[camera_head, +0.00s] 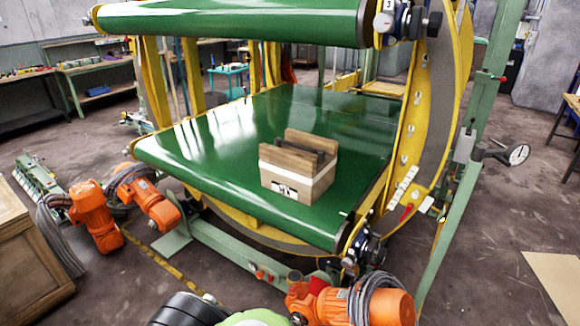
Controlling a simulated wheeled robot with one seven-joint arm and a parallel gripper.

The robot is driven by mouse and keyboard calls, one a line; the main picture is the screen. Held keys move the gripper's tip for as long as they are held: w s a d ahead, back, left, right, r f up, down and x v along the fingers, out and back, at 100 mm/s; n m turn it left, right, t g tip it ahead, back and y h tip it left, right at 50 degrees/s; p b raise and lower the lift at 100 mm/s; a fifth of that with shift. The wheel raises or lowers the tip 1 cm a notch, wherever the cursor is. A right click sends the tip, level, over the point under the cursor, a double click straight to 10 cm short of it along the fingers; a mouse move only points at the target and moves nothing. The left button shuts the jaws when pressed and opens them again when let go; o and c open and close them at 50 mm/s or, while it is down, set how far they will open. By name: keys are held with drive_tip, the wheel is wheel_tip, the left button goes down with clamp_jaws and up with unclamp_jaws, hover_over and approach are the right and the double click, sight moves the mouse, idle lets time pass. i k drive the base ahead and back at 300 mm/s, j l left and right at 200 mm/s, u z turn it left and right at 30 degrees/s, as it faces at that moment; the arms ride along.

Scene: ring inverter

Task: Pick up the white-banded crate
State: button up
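The white-banded crate (285,183) is a small brown box with a white band around its sides. It sits upright on the green belt (215,150) of the lower conveyor, near the belt's front edge. Dark bars show at its open top, and a black-and-white label is on its front face. The inside of the crate is mostly hidden. My gripper's fingers do not show in this view.
An upper green roller belt (230,22) spans above the crate, inside a yellow ring frame (440,110). Orange motors (365,305) stand at the front and left. A wooden box (30,260) is at the lower left. The belt around the crate is clear.

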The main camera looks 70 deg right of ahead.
sight(300, 168)
drive_tip(key=i+l+z, duration=0.1)
drive_tip(key=i+z, duration=0.65)
drive_tip(key=i, duration=0.15)
drive_tip(key=i+j+z, duration=0.35)
drive_tip(key=i+l+z, duration=0.3)
drive_tip(key=i, duration=0.3)
drive_tip(key=i+l+z, duration=0.1)
drive_tip(key=i+z, duration=0.2)
drive_tip(key=i, duration=0.25)
drive_tip(key=i+l+u, duration=0.2)
drive_tip(key=i+l, duration=0.25)
drive_tip(key=l, duration=0.1)
